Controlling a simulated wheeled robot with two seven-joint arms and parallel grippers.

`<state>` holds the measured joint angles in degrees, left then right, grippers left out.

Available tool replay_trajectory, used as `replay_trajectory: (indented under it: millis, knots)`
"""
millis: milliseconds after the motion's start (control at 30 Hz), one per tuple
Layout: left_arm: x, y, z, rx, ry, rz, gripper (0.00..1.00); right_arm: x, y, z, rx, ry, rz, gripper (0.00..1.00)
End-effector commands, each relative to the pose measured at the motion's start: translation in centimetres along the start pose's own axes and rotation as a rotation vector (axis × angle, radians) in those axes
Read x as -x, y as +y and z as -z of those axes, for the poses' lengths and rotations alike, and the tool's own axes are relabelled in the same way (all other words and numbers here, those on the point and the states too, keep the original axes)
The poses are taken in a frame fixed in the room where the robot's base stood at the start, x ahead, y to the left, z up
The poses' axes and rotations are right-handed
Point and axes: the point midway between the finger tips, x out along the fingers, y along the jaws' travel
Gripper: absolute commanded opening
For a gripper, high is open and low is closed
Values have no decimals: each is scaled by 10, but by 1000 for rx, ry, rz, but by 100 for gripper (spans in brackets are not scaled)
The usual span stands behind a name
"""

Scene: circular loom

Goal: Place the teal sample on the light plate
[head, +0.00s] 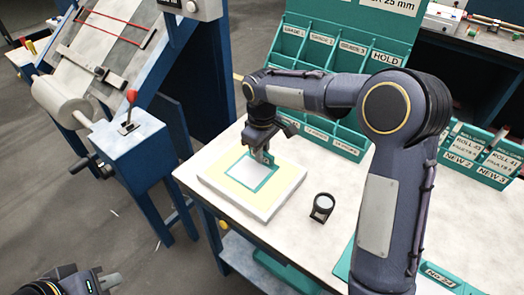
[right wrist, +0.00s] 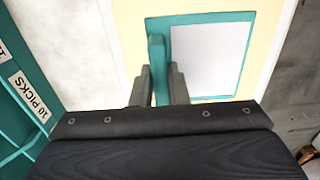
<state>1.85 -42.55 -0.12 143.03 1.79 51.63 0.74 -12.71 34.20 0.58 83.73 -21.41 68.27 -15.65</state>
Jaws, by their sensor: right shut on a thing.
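The teal sample (head: 265,183) is a teal-edged square with a white middle. It is over the pale yellow top of the light plate (head: 286,202), a white-sided slab on the table. I cannot tell whether it touches the plate. My right gripper (head: 265,158) is above the sample's far side, its fingers shut on an upright teal tab. In the right wrist view the fingers (right wrist: 158,86) pinch this tab, and the sample (right wrist: 243,55) extends to its right. My left gripper (head: 108,283) is partly visible at the bottom left, away from the table.
A black magnifier (head: 321,207) stands on the table (head: 345,185) right of the plate. A teal labelled rack (head: 345,55) stands behind, with trays (head: 475,155) at right. A blue machine (head: 130,140) with a red-knobbed lever stands left, across a floor gap.

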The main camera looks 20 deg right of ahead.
Motion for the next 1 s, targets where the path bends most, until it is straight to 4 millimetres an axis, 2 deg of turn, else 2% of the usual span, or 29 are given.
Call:
replay_trajectory:
  millis: [67,100,233,500,633,767,1000]
  knots:
    - [-2,-1,-1,0,0,0,0,-4,0,0,0,0,0,0]
    - [-1,0,-1,0,0,0,0,-3,0,0,0,0,0,18]
    - [-1,0,0,0,0,0,0,-2,0,0,0,0,0,35]
    - [-1,0,0,0,0,0,0,-2,0,0,0,0,0,36]
    - [0,0,0,0,0,0,0,6,0,0,0,2,-1,36]
    - [0,0,0,0,0,0,0,28,0,1,0,6,-2,36]
    - [2,1,1,0,0,0,0,81,0,1,1,5,-2,36]
